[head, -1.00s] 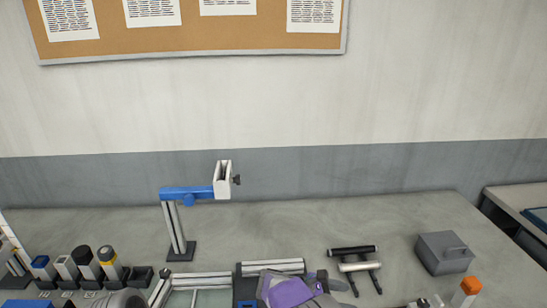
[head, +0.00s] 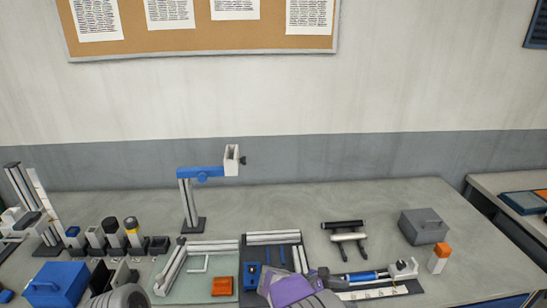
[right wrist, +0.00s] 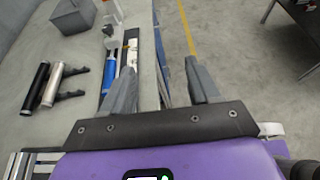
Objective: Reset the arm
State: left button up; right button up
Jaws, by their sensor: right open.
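My right gripper (head: 326,277), with a purple body, is low in the middle of the head view, over the front of the table. In the right wrist view the right gripper (right wrist: 163,80) shows two grey fingers well apart, with nothing held between them. Part of the table edge and the floor show beyond the fingers. A grey rounded part of my left arm (head: 125,298) shows at the lower left of the head view. Dark pieces beside it may be the left gripper, but its jaw state is unclear.
A blue-armed stand (head: 190,205) rises from the table (head: 280,205). A blue box (head: 56,284) and several capped containers (head: 113,232) are left. The back middle is clear.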

jog(key=s+f+m+g+y+b, duration=0.2)
jog(key=s+f+y, duration=0.25)
jog(key=f, duration=0.75)
jog(key=s+f+m+g+y+b, duration=0.2)
jog(key=s+f+y, duration=0.25)
jog(key=f, duration=0.75)
pick_arm(q)
notch_tip(320, 180, down, 10)
jog(key=b, duration=0.5)
jog(key=shift+w+b, duration=0.4)
pick_arm(e)
jog(key=s+a+f+m+t+y, duration=0.1)
jog(key=s+a+f+m+y, duration=0.3)
jog(key=f+m, duration=0.3)
jog(key=s+a+f+m+t+y, duration=0.2)
jog(key=s+a+f+m+y, duration=0.2)
jog(key=s+f+m, duration=0.3)
jog(key=a+m, duration=0.1)
jog(key=m, duration=0.2)
jog(key=shift+s+m+y, duration=0.3)
jog(key=shift+f, duration=0.1)
jog(key=shift+c, duration=0.4)
